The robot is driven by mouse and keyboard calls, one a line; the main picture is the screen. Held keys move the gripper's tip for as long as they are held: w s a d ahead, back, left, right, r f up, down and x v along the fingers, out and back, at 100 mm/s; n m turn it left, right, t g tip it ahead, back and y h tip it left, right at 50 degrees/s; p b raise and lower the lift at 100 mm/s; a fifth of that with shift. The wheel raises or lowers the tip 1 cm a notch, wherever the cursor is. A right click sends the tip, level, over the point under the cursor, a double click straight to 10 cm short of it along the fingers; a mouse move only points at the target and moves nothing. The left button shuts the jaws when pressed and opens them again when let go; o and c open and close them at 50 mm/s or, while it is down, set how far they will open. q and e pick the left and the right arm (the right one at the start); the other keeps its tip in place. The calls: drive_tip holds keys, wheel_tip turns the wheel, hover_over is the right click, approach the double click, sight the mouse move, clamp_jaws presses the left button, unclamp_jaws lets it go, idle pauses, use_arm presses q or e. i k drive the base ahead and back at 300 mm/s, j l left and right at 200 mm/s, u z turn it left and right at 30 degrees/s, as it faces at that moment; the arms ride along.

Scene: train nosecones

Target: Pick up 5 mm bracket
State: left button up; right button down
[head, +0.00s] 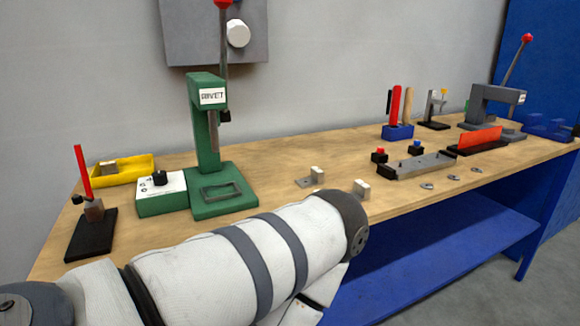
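No part is readably marked as the 5 mm bracket, so I cannot tell which one it is. A small pale block (317,174) stands beside a flat grey plate (304,183) near the middle of the bench. A second pale block (361,189) stands near the front edge, just beyond my arm's end. Small grey metal pieces lie further right: one piece (427,186), another piece (453,177) and a third piece (477,170). My white arm reaches in from the lower left and covers part of the bench front. Neither gripper shows.
A green rivet press (205,140) stands on the wooden bench (275,160), with a yellow tray (125,178) left of it. A grey press (490,105) stands further right. Bare bench lies behind the pale blocks.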

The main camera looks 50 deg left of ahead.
sight(317, 176)
drive_tip(key=i+l+u, duration=0.15)
drive_tip(key=u, duration=0.25)
drive_tip(key=i+l+u, duration=0.3)
drive_tip(key=u, duration=0.15)
drive_tip(key=i+l+u, duration=0.25)
drive_tip(key=u, duration=0.15)
drive_tip(key=i+l+u, duration=0.15)
drive_tip(key=l+u, duration=0.25)
drive_tip(key=l, duration=0.1)
